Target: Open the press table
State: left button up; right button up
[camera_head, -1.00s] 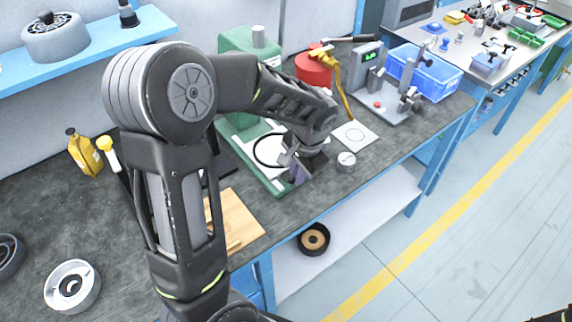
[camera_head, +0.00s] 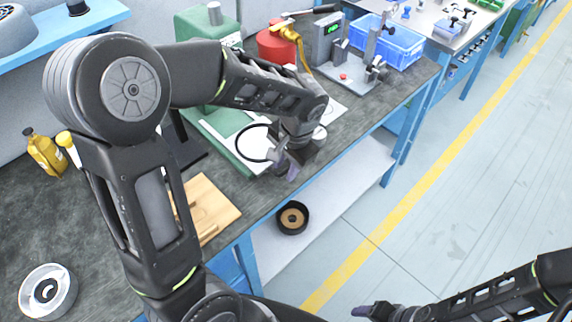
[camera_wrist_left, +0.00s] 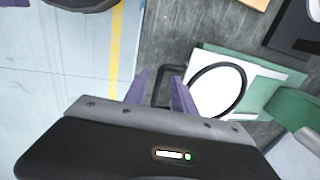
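The green press (camera_head: 207,62) stands at the back of the dark bench. Its green base (camera_head: 236,152) reaches towards the front edge and carries a white plate (camera_head: 224,121) with a black ring (camera_head: 240,132). The ring and plate also show in the left wrist view (camera_wrist_left: 214,94). My left gripper (camera_head: 287,170) is at the bench's front edge, by the front end of the press. In the wrist view its purple fingers (camera_wrist_left: 160,95) stand apart, with a dark bracket-like handle between them; contact is unclear. My right gripper (camera_head: 368,310) is low in the head view, away from the bench.
A wooden board (camera_head: 208,208) lies left of the press. A red can (camera_head: 277,44), a gauge stand (camera_head: 345,75) and a blue crate (camera_head: 388,42) stand behind and to the right. A dark roll (camera_head: 292,217) sits on the lower shelf. The aisle in front is clear.

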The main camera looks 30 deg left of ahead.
pick_arm(q)
jog(key=shift+r, duration=0.15)
notch_tip(320, 180, up, 7)
jog(key=d, duration=0.1)
jog(key=shift+s+d+r, duration=0.2)
jog(key=shift+s+d, duration=0.05)
jog(key=shift+w, duration=0.1)
dwell(0.4)
